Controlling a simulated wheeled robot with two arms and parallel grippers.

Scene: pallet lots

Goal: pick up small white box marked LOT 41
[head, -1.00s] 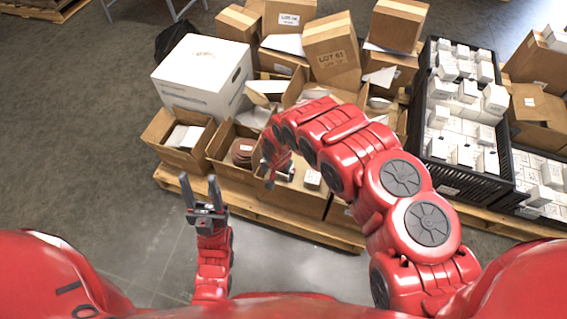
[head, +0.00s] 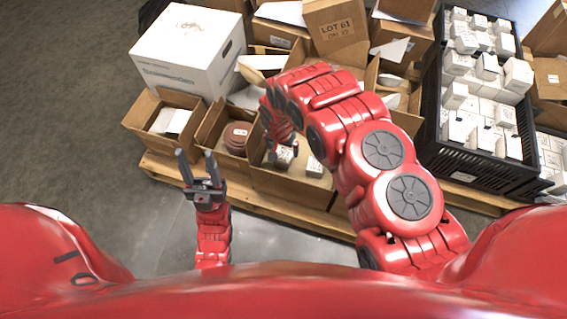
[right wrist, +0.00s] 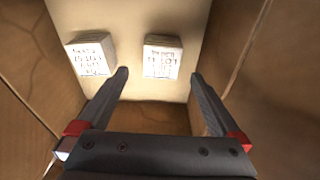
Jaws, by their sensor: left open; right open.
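Two small white boxes with printed labels lie in an open cardboard carton (head: 290,187); the print is too blurred to tell which is LOT 41. In the right wrist view, one white box (right wrist: 90,55) is at the left and the other (right wrist: 162,57) is ahead, between the fingertip lines. The head view also shows a left box (head: 284,158) and a right box (head: 315,167). My right gripper (right wrist: 159,74) is open and empty, reaching down into the carton, apparently short of the boxes. My left gripper (head: 196,155) is open and empty, in front of the pallet.
The carton's walls stand close around my right gripper. A carton with reddish-brown round items (head: 236,138) is beside it. A large white box (head: 190,50) stands behind, left. A black crate (head: 470,160) of white boxes stands right. The pallet edge (head: 285,215) runs along the front.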

